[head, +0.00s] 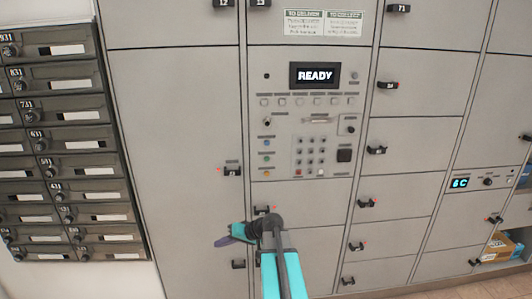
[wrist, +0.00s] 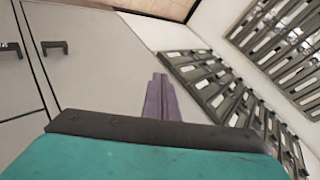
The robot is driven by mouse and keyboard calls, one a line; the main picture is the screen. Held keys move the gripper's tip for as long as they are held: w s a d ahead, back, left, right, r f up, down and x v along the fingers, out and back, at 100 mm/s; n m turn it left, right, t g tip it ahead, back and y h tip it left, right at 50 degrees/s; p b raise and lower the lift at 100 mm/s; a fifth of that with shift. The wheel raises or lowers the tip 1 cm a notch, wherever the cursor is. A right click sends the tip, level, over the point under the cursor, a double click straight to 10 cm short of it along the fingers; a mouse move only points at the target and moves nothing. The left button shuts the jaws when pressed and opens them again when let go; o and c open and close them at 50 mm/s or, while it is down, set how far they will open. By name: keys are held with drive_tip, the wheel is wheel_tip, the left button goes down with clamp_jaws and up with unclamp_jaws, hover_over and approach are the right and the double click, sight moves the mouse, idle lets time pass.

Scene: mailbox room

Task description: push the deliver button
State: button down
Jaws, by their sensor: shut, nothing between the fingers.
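The locker wall's control panel (head: 308,115) is in the middle of the head view. Its dark display (head: 315,75) reads READY. Below the display are a row of small square buttons, a keypad (head: 310,152) and a column of small coloured buttons (head: 267,157) at the left. Their labels are too small to read, so I cannot tell which is the deliver button. My gripper (head: 222,241) is below and left of the panel, apart from it, pointing left. In the wrist view its purple fingers (wrist: 160,98) are shut and empty.
Grey locker doors (head: 180,130) with dark handles surround the panel. Black mailboxes (head: 65,140) hang on the left wall and also show in the wrist view (wrist: 225,85). A smaller panel reading 6C (head: 460,183) and an open compartment with a box (head: 500,248) are at right.

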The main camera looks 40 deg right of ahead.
sight(267, 143)
drive_tip(key=s+d+r+t+h+p, duration=0.1)
drive_tip(key=s+d+r+t, duration=0.1)
drive_tip(key=d+r, duration=0.5)
drive_tip(key=s+d+r+t+h+p, duration=0.1)
drive_tip(key=s+d+r+t, duration=0.1)
drive_tip(key=d+r, duration=0.5)
drive_tip(key=s+d+r+t+h+p, duration=0.1)
drive_tip(key=d+r, duration=0.6)
drive_tip(key=r, duration=1)
drive_tip(key=shift+s+d+m+t+h, duration=0.35)
drive_tip(key=shift+s+t, duration=0.25)
drive_tip(key=shift+t, duration=0.3)
drive_tip(key=shift+w, duration=0.1)
drive_tip(key=shift+w+d+p, duration=0.2)
drive_tip(key=shift+w+d, duration=1.2)
drive_tip(key=shift+w, duration=0.25)
drive_tip(key=shift+w+d+p, duration=0.15)
drive_tip(key=shift+w+d, duration=1.2)
drive_tip(key=shift+w, duration=0.3)
